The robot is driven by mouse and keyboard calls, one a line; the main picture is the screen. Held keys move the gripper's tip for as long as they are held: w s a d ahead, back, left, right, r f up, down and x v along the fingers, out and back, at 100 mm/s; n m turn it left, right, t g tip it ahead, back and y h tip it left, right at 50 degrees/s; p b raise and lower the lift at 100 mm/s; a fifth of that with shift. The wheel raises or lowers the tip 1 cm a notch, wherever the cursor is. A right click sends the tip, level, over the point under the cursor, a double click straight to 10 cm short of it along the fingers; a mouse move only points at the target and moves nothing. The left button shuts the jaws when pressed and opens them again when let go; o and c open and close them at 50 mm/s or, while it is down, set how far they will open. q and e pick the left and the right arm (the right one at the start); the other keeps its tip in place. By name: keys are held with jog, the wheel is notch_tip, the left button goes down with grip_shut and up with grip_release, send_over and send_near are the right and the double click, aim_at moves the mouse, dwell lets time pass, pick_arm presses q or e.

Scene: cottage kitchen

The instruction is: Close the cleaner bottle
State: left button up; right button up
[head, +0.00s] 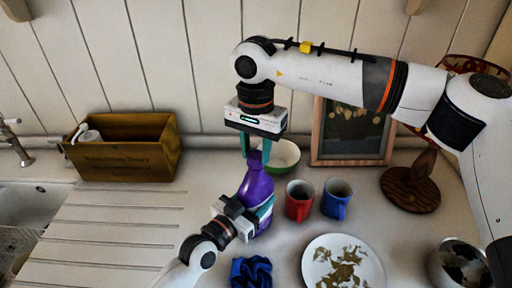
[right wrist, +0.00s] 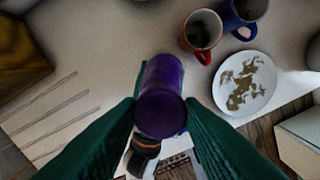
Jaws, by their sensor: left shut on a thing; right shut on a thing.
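The purple cleaner bottle (head: 255,185) stands upright on the counter, in the middle of the head view. My left gripper (head: 254,213) is shut around its lower body from the front left. My right gripper (head: 256,150) points straight down over the bottle and is shut on the purple cap (head: 255,158) at its top. In the right wrist view the round purple cap (right wrist: 160,112) sits between the green fingers, in line with the bottle. The fingers hide part of the cap, and I cannot tell whether it is seated fully on the neck.
A red mug (head: 299,200) and a blue mug (head: 336,198) stand close right of the bottle. A stained plate (head: 318,247) and a blue cloth (head: 251,272) lie in front. A green bowl (head: 287,157) is behind, a wooden crate (head: 150,160) at the left. The ridged drainer between is clear.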

jog(key=shift+f, duration=0.45)
